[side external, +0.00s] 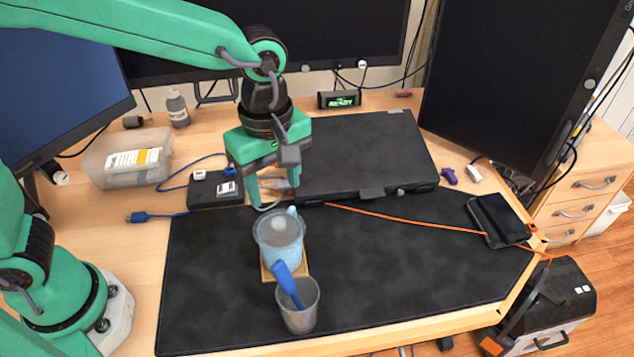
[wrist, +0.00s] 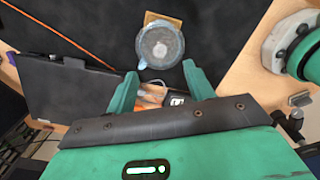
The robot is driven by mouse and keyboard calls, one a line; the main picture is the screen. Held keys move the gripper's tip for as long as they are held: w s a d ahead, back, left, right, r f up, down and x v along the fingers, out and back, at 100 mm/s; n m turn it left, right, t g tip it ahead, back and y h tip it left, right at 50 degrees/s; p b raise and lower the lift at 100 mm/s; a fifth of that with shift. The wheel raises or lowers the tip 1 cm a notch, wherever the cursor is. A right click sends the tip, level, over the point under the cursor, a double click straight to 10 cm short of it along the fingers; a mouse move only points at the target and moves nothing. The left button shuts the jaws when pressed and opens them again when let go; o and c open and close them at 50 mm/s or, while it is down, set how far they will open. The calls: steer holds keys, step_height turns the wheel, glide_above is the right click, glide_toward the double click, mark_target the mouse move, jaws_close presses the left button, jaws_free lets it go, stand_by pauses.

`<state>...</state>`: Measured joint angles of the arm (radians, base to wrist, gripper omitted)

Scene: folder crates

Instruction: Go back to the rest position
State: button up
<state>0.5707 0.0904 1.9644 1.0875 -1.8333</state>
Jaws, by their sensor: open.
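My gripper (side external: 270,196) is open and empty. It points down above the table, just behind the light blue mug in the side external view. In the wrist view its two fingers (wrist: 160,76) are spread apart with nothing between them at the tips, and the mug (wrist: 160,46) is beyond them. The light blue mug (side external: 281,243) stands upright on a square wooden coaster (side external: 298,272), apart from the fingers. A clear cup (side external: 299,314) holding a blue-handled tool (side external: 288,283) stands in front of the coaster.
A black case (side external: 365,150) lies right of my gripper. A black box with cables (side external: 215,190) and a clear plastic container (side external: 128,160) are left. Monitors (side external: 300,40) stand behind.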

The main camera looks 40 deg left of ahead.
stand_by(0.4)
steer(key=s+a+r+m+t, duration=0.2)
steer(key=s+a+m, duration=0.2)
steer(key=a+m, duration=0.3)
steer(key=s+a+r+m+t, duration=0.3)
steer(key=s+a+m, duration=0.2)
steer(key=a, duration=0.8)
steer(key=shift+r+m+t, duration=0.3)
steer(key=shift+m, duration=0.9)
steer(key=shift+a, duration=0.1)
